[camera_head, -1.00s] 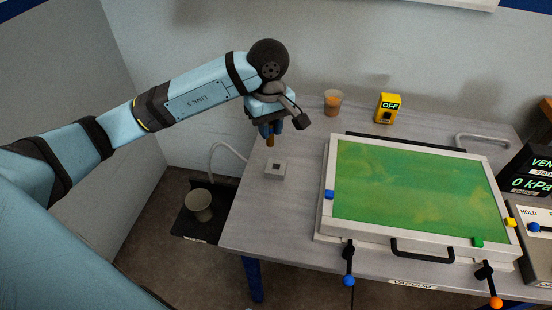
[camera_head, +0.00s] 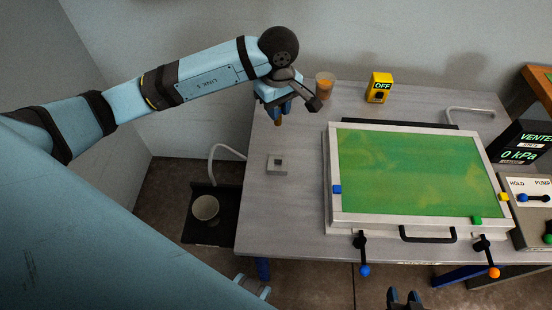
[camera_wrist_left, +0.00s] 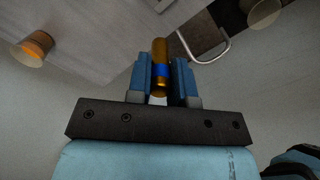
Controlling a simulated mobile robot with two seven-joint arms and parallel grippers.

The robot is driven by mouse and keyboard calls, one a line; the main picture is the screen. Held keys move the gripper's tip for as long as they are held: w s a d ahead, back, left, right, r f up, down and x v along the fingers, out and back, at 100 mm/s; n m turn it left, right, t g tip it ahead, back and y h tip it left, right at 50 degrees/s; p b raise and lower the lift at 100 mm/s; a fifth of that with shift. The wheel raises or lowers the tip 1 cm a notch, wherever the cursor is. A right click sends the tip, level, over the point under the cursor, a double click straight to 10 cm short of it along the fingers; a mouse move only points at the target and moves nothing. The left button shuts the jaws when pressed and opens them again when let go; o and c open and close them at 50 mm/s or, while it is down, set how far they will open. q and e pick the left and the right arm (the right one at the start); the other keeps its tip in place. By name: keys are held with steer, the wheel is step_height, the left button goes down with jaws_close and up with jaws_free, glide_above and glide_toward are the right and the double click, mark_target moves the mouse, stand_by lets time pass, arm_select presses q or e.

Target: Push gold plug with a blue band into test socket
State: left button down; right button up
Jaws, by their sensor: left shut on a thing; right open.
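The gold plug with a blue band (camera_wrist_left: 161,65) is held between the blue fingers of my left gripper (camera_wrist_left: 164,80) in the left wrist view. In the head view, the plug's gold tip (camera_head: 278,122) points down below my left gripper (camera_head: 279,108). The test socket (camera_head: 277,164) is a small grey square block with a dark centre on the left part of the table. The plug is apart from it, and appears above and behind it. My right gripper (camera_head: 405,298) is open and empty at the bottom edge of the head view.
A cup with orange contents (camera_head: 324,86) and a yellow OFF box (camera_head: 379,88) stand at the back. A framed green panel (camera_head: 331,212) with clamps fills the table's middle. A cup (camera_head: 205,208) sits on a dark low shelf at left. Table around the socket is clear.

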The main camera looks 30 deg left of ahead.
arm_select(q)
steer(key=p, duration=0.1)
glide_above(278, 157)
steer(key=s+d, duration=0.1)
steer(key=s, duration=0.1)
step_height(278, 157, down, 15)
steer(key=shift+w+f, duration=0.1)
steer(key=shift+f, duration=2.35)
steer(key=shift+f, duration=0.15)
steer(key=c, duration=1)
jaws_free()
